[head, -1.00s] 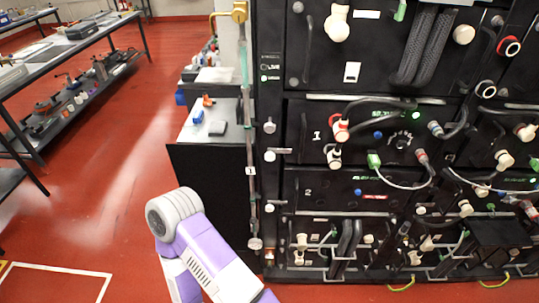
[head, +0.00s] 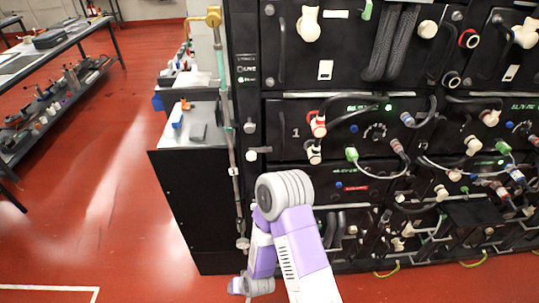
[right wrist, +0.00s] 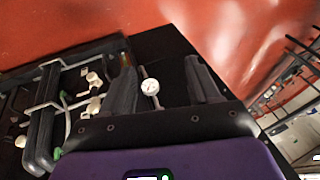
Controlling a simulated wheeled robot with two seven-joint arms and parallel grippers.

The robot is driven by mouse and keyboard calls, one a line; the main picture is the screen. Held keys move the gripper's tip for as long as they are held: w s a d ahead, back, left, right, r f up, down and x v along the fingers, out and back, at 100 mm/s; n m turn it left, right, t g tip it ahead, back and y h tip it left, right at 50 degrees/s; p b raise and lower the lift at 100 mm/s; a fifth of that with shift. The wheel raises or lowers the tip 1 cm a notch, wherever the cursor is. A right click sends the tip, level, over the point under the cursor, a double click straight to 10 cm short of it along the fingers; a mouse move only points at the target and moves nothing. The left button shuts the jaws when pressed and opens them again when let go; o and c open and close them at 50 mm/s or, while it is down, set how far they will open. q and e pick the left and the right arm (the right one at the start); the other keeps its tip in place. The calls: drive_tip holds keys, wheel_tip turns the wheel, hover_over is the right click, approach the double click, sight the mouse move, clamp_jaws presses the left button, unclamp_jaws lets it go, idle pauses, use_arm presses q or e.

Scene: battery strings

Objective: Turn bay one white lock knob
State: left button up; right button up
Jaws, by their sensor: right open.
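Bay one, the black panel marked 1 (head: 295,132), is in the middle of the head view. A white knob (head: 314,155) and a red-and-white connector (head: 318,128) sit at its left side. A small white knob (head: 250,127) and a white lever-like knob (head: 252,154) are on the black post to its left. I cannot tell which is the lock knob. My right gripper (right wrist: 160,70) is open and empty in the right wrist view. A round white knob-like part (right wrist: 150,87) appears between its dark fingers, apparently beyond them. My left gripper is out of view.
A vertical pipe (head: 228,120) with a brass fitting (head: 213,17) runs along the rack's left edge. A black-sided cabinet (head: 190,200) stands beside it. Cables (head: 370,108) hang across the bays. Red floor (head: 80,220) is open at the left.

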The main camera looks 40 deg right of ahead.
drive_tip(key=w+d+r+m+t+h+p, duration=0.1)
drive_tip(key=w+d+r+m+t+h, duration=0.2)
drive_tip(key=w+r, duration=0.35)
drive_tip(key=w+d+r+m+t+h+p, duration=0.1)
drive_tip(key=w+d+r+m+t, duration=0.15)
drive_tip(key=w+d+r, duration=0.35)
drive_tip(key=m+t+h+p, duration=0.1)
drive_tip(key=m+t+h, duration=0.4)
drive_tip(key=m+h, duration=0.15)
approach(251, 158)
drive_tip(key=x, duration=0.9)
drive_tip(key=shift+w+d, duration=0.4)
drive_tip(key=shift+w, duration=0.25)
drive_tip(key=c, duration=1)
